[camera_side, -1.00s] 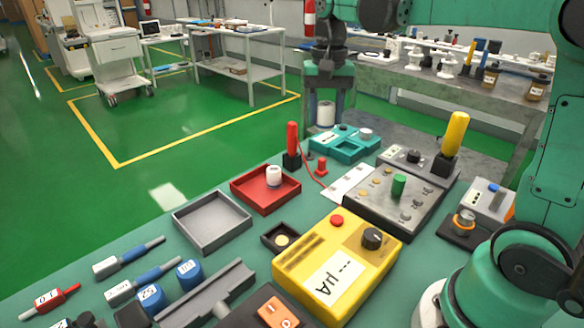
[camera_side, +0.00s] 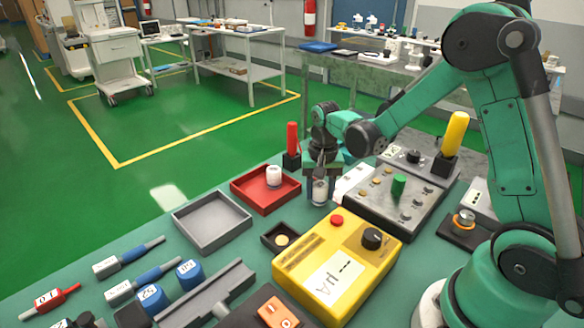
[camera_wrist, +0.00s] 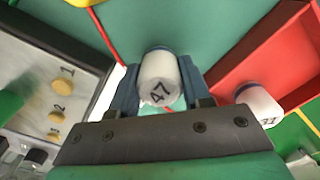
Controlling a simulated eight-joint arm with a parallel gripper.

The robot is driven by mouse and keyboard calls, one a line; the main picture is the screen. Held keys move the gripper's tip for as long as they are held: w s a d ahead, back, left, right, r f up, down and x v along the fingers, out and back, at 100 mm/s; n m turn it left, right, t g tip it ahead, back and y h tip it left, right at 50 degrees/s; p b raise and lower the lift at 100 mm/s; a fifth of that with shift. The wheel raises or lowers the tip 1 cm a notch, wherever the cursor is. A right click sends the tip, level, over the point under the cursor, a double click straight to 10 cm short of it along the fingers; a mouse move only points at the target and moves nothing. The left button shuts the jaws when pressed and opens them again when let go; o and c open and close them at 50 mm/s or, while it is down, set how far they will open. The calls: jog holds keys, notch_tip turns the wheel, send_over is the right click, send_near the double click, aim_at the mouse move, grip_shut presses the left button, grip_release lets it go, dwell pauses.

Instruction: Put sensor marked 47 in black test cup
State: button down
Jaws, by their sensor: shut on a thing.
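My gripper (camera_side: 319,186) is shut on the white sensor marked 47 (camera_wrist: 160,80). In the wrist view the sensor sits between the two fingers with its number readable. In the side view the sensor (camera_side: 319,192) hangs low, right of the red tray and behind the yellow meter; I cannot tell whether it touches the bench. The black test cup (camera_side: 268,236) is a small square black holder with a pale yellow disc inside, nearer the camera and left of my gripper. It is apart from the sensor.
A red tray (camera_side: 245,199) holds another white sensor (camera_side: 274,176). The yellow meter (camera_side: 335,258) and grey control panel (camera_side: 385,205) stand close by. A red-handled tool (camera_side: 292,138) stands upright beside my gripper. A grey tray (camera_side: 204,245) is empty.

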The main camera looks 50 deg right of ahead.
aim_at(320, 185)
jog(key=shift+f, duration=0.3)
jog(key=shift+f, duration=0.1)
jog(key=shift+c, duration=2)
grip_release()
notch_tip(320, 185, up, 6)
jog(key=shift+f, duration=0.25)
jog(key=s+a+r+n+t, duration=0.6)
jog(key=a+r+n, duration=0.1)
jog(key=n, duration=0.1)
jog(key=shift+s+r, duration=0.25)
jog(key=shift+s, duration=0.05)
jog(key=shift+o, duration=0.5)
jog(key=shift+s+a+n+t, duration=0.35)
jog(key=shift+n+t, duration=0.15)
jog(key=shift+t, duration=0.1)
